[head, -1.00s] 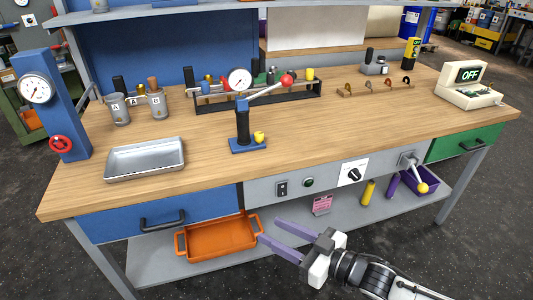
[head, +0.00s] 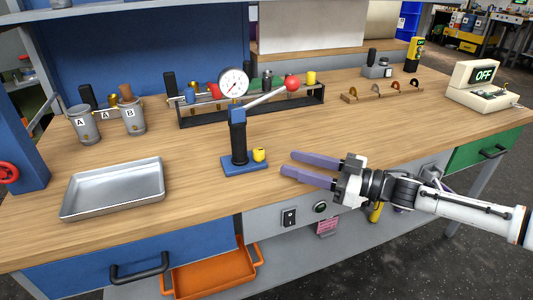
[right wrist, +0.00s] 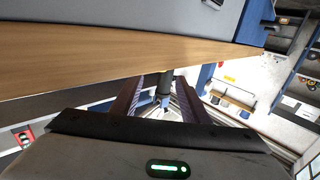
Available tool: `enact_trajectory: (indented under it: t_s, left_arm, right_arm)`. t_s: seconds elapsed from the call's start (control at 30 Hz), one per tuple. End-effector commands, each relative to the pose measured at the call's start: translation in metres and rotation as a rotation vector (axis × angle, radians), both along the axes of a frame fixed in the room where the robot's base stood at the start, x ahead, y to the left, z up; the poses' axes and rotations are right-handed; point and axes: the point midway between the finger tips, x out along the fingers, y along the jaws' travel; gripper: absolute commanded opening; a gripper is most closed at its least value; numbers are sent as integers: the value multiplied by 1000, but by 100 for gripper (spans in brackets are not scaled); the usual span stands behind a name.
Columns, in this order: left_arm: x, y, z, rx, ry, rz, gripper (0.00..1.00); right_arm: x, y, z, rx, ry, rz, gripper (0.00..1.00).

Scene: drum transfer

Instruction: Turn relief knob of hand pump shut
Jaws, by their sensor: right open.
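The hand pump (head: 238,138) stands upright on a blue base plate (head: 245,167), with a dark column, a round gauge (head: 233,82) on top and a lever ending in a red ball (head: 292,85). The small yellow relief knob (head: 259,155) sits on the right side of the base. My right gripper (head: 289,163) is open and empty over the front of the worktop, its purple fingers pointing left toward the knob, a short gap away. In the right wrist view its fingers (right wrist: 159,80) are spread, with a dark post between them that I cannot surely identify. My left gripper is not in view.
A metal tray (head: 114,188) lies left of the pump. Behind the pump is a dark rack (head: 252,108) with several coloured items. Worktop around the knob is clear.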

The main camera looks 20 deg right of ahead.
Motion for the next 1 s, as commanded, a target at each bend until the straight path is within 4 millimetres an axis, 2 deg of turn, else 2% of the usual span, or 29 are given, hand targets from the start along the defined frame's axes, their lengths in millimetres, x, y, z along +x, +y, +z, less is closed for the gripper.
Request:
enact_trajectory:
  t_s: [0.2, 0.4, 0.8, 0.87, 1.0]
  left_arm:
    - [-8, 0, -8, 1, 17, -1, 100]
    - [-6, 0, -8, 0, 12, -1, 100]
    - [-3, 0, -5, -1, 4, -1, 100]
    - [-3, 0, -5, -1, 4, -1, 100]
    - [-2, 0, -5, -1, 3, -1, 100]
  right_arm:
    - [30, 32, 1, 1, -4, 2, 41]
    - [49, 50, 1, 1, -3, 0, 41]
    - [55, 56, 0, -1, -1, -1, 41]
    - [55, 56, 0, -1, -1, -1, 33]
    - [54, 56, 0, -1, -1, -1, 9]
